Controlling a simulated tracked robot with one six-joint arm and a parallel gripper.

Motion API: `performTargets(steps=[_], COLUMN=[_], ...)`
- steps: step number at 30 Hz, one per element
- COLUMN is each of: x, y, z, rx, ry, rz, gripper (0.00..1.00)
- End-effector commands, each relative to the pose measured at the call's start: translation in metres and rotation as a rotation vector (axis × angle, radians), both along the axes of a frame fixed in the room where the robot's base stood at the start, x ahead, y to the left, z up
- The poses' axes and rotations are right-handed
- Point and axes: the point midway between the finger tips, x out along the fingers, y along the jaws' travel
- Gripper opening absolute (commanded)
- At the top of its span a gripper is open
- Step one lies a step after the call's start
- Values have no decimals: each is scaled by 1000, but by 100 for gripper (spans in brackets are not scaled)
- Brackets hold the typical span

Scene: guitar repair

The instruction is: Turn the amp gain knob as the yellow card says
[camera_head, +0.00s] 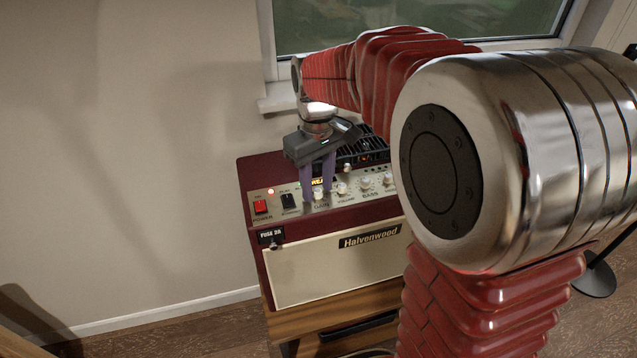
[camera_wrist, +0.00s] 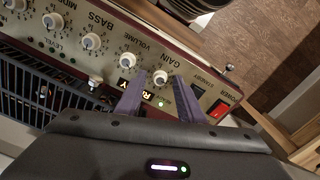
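The amp (camera_head: 255,175) is a dark red box with a cream panel. Its white gain knob (camera_head: 318,192) is on the control panel, above the printed word GAIN; it also shows in the wrist view (camera_wrist: 160,77). My gripper (camera_head: 318,188) reaches down from above, with its purple fingers one on each side of the gain knob. In the wrist view the fingertips (camera_wrist: 159,80) stand apart, with gaps between them and the knob. I cannot identify a readable yellow card.
The white volume knob (camera_head: 342,188) is close to the right of the gain knob. The standby switch (camera_head: 289,203) and red power switch (camera_head: 261,206) are to its left. A dark grille lies behind the panel. The amp stands on a wooden stand (camera_head: 330,310).

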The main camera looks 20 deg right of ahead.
Motion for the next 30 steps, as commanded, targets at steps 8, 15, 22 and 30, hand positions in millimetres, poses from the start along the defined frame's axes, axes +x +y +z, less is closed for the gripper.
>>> performTargets(steps=[8, 15, 22, 30], x=[0, 0, 0, 0], y=[0, 0, 0, 0], z=[0, 1, 1, 1], rx=[0, 0, -1, -1], ry=[0, -1, -1, -1], rz=[0, 0, 1, -64], gripper=[25, 8, 0, 0])
